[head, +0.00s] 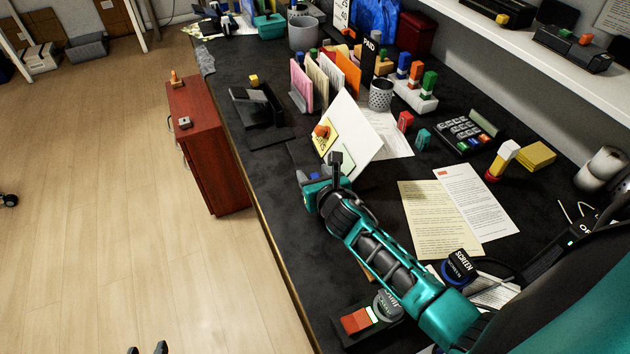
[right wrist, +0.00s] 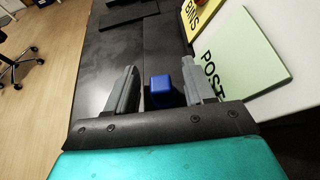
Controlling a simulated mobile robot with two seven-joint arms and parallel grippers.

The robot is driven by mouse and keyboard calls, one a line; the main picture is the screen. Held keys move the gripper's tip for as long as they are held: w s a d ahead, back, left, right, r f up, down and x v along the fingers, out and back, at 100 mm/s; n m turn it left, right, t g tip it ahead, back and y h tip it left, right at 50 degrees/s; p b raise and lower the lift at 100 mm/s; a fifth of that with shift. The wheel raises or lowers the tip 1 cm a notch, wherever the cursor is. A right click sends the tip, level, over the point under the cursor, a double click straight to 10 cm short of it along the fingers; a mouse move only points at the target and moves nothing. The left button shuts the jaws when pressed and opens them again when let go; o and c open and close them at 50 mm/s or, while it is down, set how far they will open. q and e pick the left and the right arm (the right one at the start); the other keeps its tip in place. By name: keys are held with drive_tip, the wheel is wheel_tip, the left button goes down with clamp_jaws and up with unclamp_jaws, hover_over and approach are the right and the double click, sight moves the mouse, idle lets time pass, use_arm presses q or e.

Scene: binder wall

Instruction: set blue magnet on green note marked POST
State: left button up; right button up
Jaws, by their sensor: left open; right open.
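The white board (head: 368,135) leans up from the dark desk. It carries the pale green note marked POST (right wrist: 232,62), partly hidden by my arm in the head view (head: 348,158). Above it is a yellow note marked BINS (right wrist: 205,10), with an orange magnet (head: 321,131) on it in the head view. The blue magnet (right wrist: 161,90) shows between the fingers of my right gripper (right wrist: 159,68), with gaps on both sides. The fingers are open, left of the green note and apart from it. My left gripper (head: 147,349) is open and empty at the bottom edge, over the floor.
Behind the board stand a file sorter (head: 318,78), a mesh cup (head: 381,95) and a rack of stamps (head: 415,95). A black tray (head: 260,112) lies further back along the desk's left edge. A red cabinet (head: 207,145) stands beside the desk. Papers (head: 440,220) lie right of my arm.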

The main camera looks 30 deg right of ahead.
drive_tip(key=shift+c, duration=0.3)
clamp_jaws()
drive_tip(key=shift+r, duration=0.15)
